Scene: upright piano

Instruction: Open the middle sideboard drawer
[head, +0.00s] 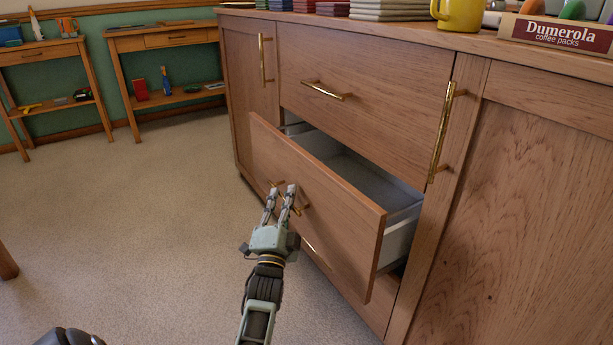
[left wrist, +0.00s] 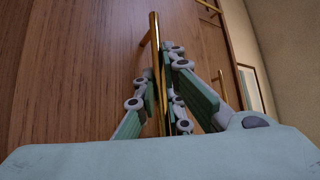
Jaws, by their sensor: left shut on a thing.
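The middle drawer (head: 325,215) of the wooden sideboard (head: 365,45) stands pulled part way out, and its white inside (head: 370,180) shows empty where I can see it. My left gripper (head: 280,192) is at the drawer's front, shut on its brass handle. In the left wrist view the gripper's fingers (left wrist: 163,95) close on both sides of the brass handle (left wrist: 155,50), which stands off the wooden drawer front (left wrist: 75,75). The gripper hides part of the handle in the head view. My right gripper does not show.
The top drawer (head: 365,85) is closed above, and the lower drawer is mostly hidden. Cupboard doors with brass handles flank the drawers. A yellow mug (head: 460,14) and a coffee packs box (head: 557,33) stand on top. Carpet (head: 150,230) left of the drawer is clear; shelf tables (head: 165,75) stand behind.

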